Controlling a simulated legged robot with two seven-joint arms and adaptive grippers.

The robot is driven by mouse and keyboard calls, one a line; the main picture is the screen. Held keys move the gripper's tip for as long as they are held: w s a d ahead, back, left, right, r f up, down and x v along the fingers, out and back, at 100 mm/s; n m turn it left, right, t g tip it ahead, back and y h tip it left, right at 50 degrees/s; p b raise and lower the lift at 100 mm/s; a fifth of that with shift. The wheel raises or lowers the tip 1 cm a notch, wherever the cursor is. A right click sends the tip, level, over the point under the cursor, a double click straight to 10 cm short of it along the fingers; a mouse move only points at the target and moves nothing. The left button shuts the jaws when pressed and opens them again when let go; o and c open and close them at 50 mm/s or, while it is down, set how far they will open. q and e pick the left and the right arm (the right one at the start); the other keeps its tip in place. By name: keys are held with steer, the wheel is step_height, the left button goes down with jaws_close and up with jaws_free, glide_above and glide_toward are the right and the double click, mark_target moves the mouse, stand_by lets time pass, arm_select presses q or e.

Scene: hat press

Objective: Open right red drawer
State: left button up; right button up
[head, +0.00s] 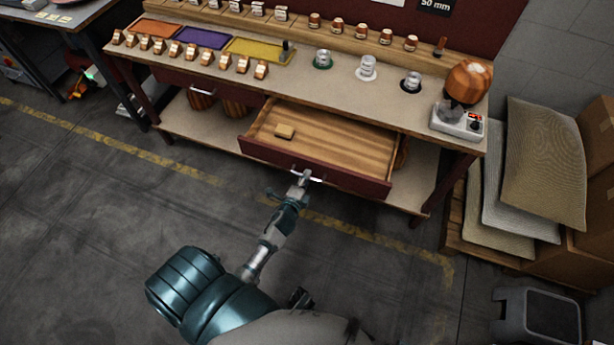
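The right red drawer (342,176) of the workbench is pulled well out, its wooden inside showing. My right gripper cannot be made out. The left red drawer (190,82) is shut, with its own metal handle.
The workbench top (310,88) carries coloured trays, wooden blocks, small round stands and a press-like device (458,121) at the right. Stacked sheets (515,185) and boxes stand right of the bench. A dark grey bin (537,316) is at lower right. Floor before the bench is clear.

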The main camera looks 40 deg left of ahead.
arm_select(q)
steer(key=v, duration=1)
steer(key=shift+s, duration=0.4)
steer(key=shift+d, duration=0.1)
steer(key=s+d+f+n+g+h+p, duration=0.15)
steer(key=s+f+n+g, duration=0.25)
steer(key=f, duration=0.5)
steer(key=s+d+f+n+g+p, duration=0.1)
steer(key=s+d+f+n+g, duration=0.25)
steer(key=f, duration=0.55)
steer(key=s+d+f+n+g+h, duration=0.1)
steer(key=s+d+f+n+g, duration=0.1)
steer(key=s+f, duration=0.3)
steer(key=s+d+f+n+g+h, duration=0.1)
steer(key=s+d+f+n+g, duration=0.2)
steer(key=s, duration=0.7)
steer(key=shift+s+f+g+p, duration=0.2)
steer(key=shift+f+g+p, duration=0.25)
steer(key=shift+f, duration=0.45)
arm_select(e)
steer(key=s+f, duration=0.4)
steer(key=f, duration=0.3)
steer(key=shift+d+f, duration=0.25)
steer(key=shift+f, duration=0.1)
arm_select(q)
steer(key=shift+a+n, duration=0.1)
steer(key=shift+n, duration=0.15)
arm_select(e)
steer(key=shift+w, duration=0.1)
